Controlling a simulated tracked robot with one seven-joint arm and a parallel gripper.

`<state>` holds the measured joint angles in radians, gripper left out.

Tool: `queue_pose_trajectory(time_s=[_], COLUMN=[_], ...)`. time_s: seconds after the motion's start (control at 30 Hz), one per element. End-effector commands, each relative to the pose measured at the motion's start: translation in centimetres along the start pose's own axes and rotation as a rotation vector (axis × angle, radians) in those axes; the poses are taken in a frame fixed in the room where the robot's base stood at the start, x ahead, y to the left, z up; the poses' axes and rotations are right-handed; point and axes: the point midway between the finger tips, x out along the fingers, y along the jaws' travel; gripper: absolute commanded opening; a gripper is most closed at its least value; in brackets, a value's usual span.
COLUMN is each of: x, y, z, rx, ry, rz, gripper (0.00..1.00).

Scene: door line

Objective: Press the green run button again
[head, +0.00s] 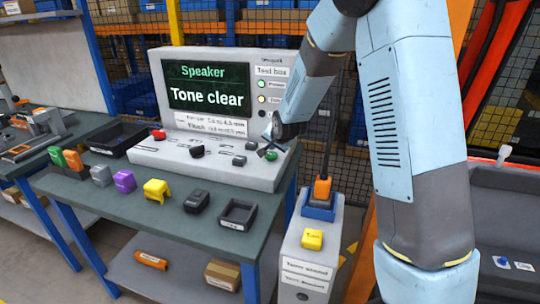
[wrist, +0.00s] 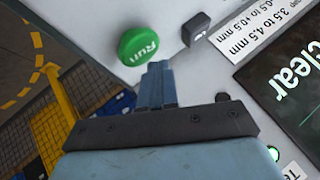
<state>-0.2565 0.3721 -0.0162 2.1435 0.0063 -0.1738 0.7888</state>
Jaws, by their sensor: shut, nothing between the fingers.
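The green run button (wrist: 138,47) is a round knob marked "Run" on the test box's sloped panel. In the head view it shows partly behind my gripper (head: 271,155). My gripper (wrist: 157,68) is shut and empty, its fingertips close beside the button's edge in the wrist view. In the head view my gripper (head: 272,143) is just above the button; I cannot tell whether it touches. The test box's screen (head: 206,86) reads "Speaker" and "Tone clear".
A dark small block (wrist: 196,28) sits next to the button on the panel. Black (head: 197,151) and red (head: 159,134) parts are further left. Coloured clips, including a yellow one (head: 156,190), and a dark tray (head: 238,214) stand on the bench's front. A pedestal with a yellow button (head: 312,239) stands right.

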Motion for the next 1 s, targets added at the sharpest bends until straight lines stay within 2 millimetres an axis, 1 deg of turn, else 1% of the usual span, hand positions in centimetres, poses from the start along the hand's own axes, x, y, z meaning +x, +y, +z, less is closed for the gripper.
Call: queue_pose_trajectory(time_s=[0.13, 0.7, 1.0], x=[-0.4, -3.4, -3.5], y=[-0.3, -2.5, -2.5], z=[-0.3, -2.5, -2.6], rx=[0.0, 0.0, 0.0], ry=[0.002, 0.002, 0.0], rz=[-0.002, -0.001, 0.0], gripper=[0.0, 0.0, 0.0])
